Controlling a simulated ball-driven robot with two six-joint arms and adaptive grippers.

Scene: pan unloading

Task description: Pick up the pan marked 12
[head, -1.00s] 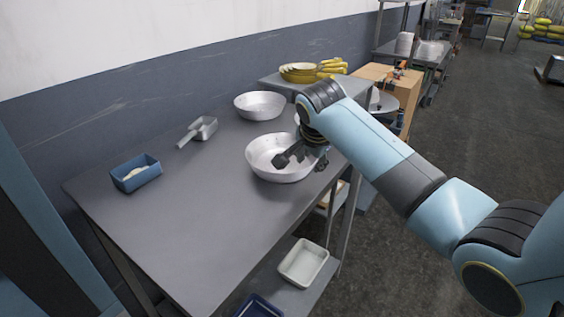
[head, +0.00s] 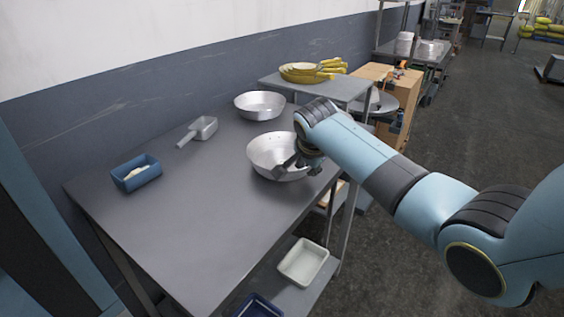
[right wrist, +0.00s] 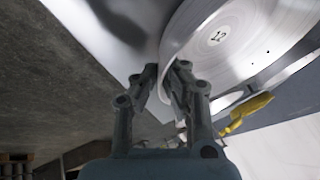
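The pan marked 12 (head: 268,150) is a round silver pan near the right edge of the grey worktable (head: 190,235). In the right wrist view its inside floor with the number 12 (right wrist: 235,45) fills the upper right. My right gripper (head: 298,170) is at the pan's right near rim. In the right wrist view its fingertips (right wrist: 164,72) have come close together, one on each side of the rim, and look shut on it. The arm hides part of the pan's right side. My left gripper is not in view.
Another silver pan (head: 260,106) stands farther back. A metal scoop (head: 203,128) and a blue tub (head: 137,173) lie to the left. A white tray (head: 303,262) is on the lower shelf. The table's front left is clear.

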